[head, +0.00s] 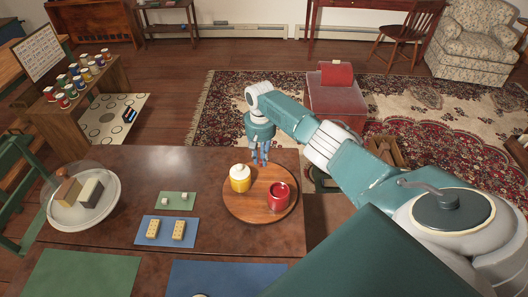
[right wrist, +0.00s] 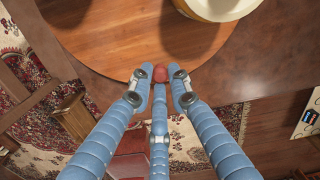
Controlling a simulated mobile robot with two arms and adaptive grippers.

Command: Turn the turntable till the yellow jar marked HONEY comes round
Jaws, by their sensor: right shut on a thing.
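The round wooden turntable (head: 254,211) lies on the brown table. On it stand a yellow jar with a cream lid (head: 239,181), at the left, and a red jar (head: 278,196), at the right. No HONEY lettering is readable. My right gripper (head: 262,161) reaches down at the turntable's far edge, behind the jars. The cream lid (right wrist: 217,7) shows at that view's top. My left gripper is not in view.
On the table, left of the turntable, are a green mat (head: 176,201) and a blue mat (head: 164,232) with small cream blocks, and a white plate (head: 82,215) with blocks under a clear cover. A side shelf (head: 65,115) holds several small jars.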

